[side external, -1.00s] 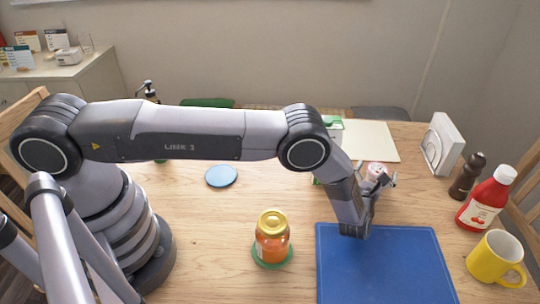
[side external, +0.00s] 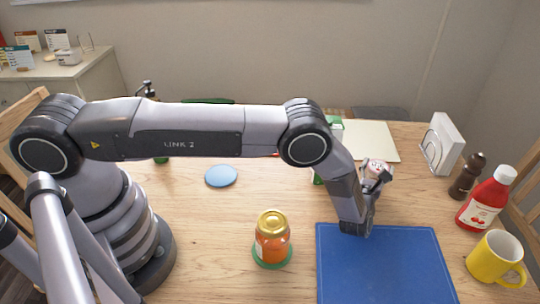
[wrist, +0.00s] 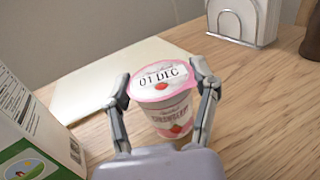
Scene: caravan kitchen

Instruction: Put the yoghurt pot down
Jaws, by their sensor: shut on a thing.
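The yoghurt pot (wrist: 172,112) is white and pink with a pink-rimmed lid reading "01 DEC" and strawberry pictures. My gripper (wrist: 163,95) is shut on it, one finger on each side, in the wrist view. In the side external view the pot (side external: 375,166) shows at the end of my gripper (side external: 376,175), behind the blue board and in front of the pale sheet. The pot looks upright in the wrist view. Its base is partly hidden, and I cannot tell whether it touches the table.
A blue board (side external: 385,265) lies at front right. A pale sheet (side external: 370,141) lies behind the pot; a green-and-white carton (wrist: 30,130) stands close on the left. A white holder (side external: 441,145), pepper mill (side external: 467,178), ketchup bottle (side external: 486,200) and yellow mug (side external: 495,258) line the right.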

